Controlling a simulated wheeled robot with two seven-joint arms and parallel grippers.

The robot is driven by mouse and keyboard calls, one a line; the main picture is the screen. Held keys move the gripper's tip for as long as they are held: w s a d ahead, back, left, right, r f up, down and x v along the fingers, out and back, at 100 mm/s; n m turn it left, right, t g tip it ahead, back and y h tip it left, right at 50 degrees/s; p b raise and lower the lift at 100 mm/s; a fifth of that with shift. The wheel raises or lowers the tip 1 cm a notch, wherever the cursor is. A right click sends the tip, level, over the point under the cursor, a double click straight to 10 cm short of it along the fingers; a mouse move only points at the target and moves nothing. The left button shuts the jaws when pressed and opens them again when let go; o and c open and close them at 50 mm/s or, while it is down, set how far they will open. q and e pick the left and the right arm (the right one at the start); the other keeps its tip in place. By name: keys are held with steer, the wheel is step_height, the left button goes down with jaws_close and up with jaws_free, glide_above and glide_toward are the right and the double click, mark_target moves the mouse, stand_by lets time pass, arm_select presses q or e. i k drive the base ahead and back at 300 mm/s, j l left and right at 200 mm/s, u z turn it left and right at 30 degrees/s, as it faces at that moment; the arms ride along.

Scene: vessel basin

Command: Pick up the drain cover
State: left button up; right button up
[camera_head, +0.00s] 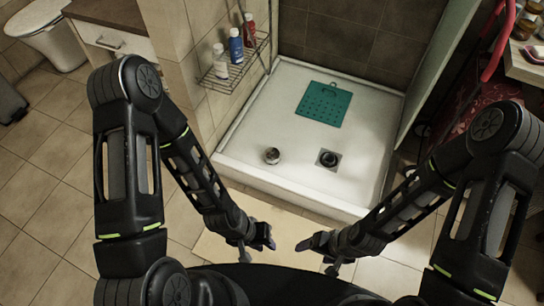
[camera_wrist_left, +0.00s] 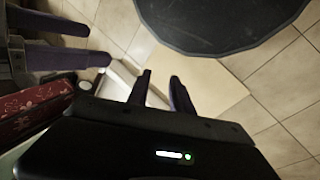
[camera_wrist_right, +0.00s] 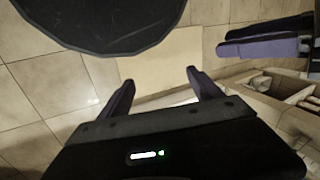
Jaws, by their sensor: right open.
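A small round silver piece (camera_head: 272,155), which looks like the drain cover, sits on the white shower tray (camera_head: 245,130) near its front left. To its right is a dark round drain opening (camera_head: 328,158) in a square metal plate. My left gripper (camera_head: 262,243) is in front of the tray, apart from the cover. In the left wrist view its fingers (camera_wrist_left: 161,76) are apart with nothing between them. My right gripper (camera_head: 308,243) is also in front of the tray, open and empty; its spread fingers (camera_wrist_right: 160,76) show in the right wrist view.
A green mat (camera_head: 324,104) lies at the back of the tray. A wire rack (camera_head: 236,65) with bottles hangs on the tiled wall at left. A glass panel (camera_head: 437,65) bounds the tray's right side. A beige mat (camera_head: 218,248) lies on the floor before the tray.

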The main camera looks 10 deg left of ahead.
mark_target(271, 155)
steer(key=j+z, duration=0.1)
steer(key=z, duration=0.9)
steer(key=j+z, duration=0.8)
steer(key=j, duration=0.2)
steer(key=j+z, duration=0.4)
steer(key=k+j, duration=0.1)
steer(key=j, duration=0.25)
steer(key=k+j, duration=0.1)
steer(key=j, duration=0.25)
steer(key=k+j+z, duration=0.1)
steer(key=j, duration=0.25)
steer(key=k+j, duration=0.15)
steer(key=j, duration=0.15)
